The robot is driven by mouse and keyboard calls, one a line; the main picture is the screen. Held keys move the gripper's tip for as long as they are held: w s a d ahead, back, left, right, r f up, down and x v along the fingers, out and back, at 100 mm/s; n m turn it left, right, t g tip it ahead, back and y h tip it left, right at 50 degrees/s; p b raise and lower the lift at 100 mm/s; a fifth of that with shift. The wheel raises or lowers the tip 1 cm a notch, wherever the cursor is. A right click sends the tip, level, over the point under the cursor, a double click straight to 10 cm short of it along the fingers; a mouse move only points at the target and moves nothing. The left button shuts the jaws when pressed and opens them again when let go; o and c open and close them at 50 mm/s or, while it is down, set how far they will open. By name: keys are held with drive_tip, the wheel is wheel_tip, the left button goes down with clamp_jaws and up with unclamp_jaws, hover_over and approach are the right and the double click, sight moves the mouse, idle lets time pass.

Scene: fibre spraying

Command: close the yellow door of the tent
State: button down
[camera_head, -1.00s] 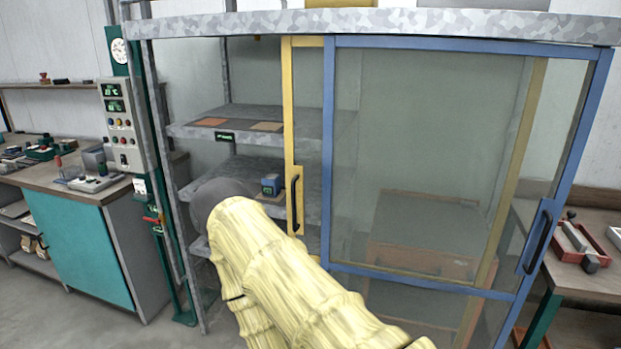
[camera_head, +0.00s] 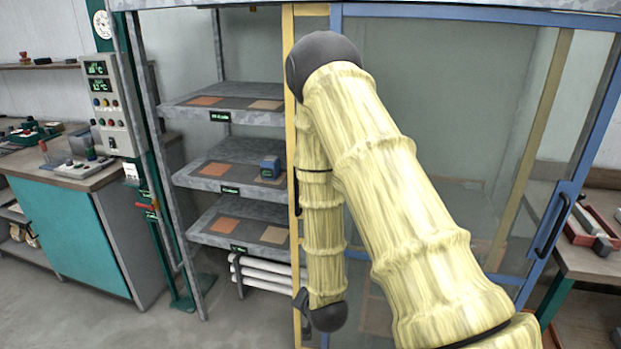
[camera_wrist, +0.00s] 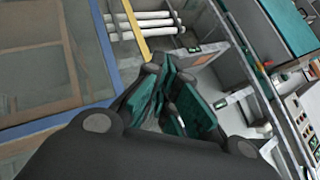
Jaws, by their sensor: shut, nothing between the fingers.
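The tent is a metal frame with a grey top (camera_head: 220,3) and two framed glass doors. The yellow door (camera_head: 288,28) is slid to the right, mostly behind the blue door (camera_head: 450,10), leaving the left half of the front open. In the wrist view my gripper (camera_wrist: 172,88) is shut and empty, with green finger pads together. The yellow upright (camera_wrist: 136,32) shows beyond the fingers; I cannot tell whether they touch it. The head view does not show my gripper.
Shelves (camera_head: 240,193) with orange and tan panels fill the open left half, with a small blue box (camera_head: 270,166) on the middle one. A control box (camera_head: 108,105) and teal cabinet (camera_head: 70,235) stand left. The blue door's handle (camera_head: 552,225) is at right.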

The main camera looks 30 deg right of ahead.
drive_tip(key=w+d+r+m+t+h, duration=0.1)
drive_tip(key=w+d+r+m+t, duration=0.3)
drive_tip(key=r, duration=0.6)
drive_tip(key=w+d+r+m+t+h, duration=0.1)
drive_tip(key=w+d+r+m+h, duration=0.25)
drive_tip(key=r, duration=0.55)
drive_tip(key=w+d+r+m+t, duration=0.35)
drive_tip(key=w+d+r, duration=0.2)
drive_tip(key=r, duration=0.45)
drive_tip(key=w+d+g+p, duration=0.1)
drive_tip(key=w+d, duration=0.3)
drive_tip(key=w, duration=0.4)
drive_tip(key=shift+f+p, duration=0.15)
drive_tip(key=shift+p, duration=0.3)
drive_tip(key=shift+a, duration=0.1)
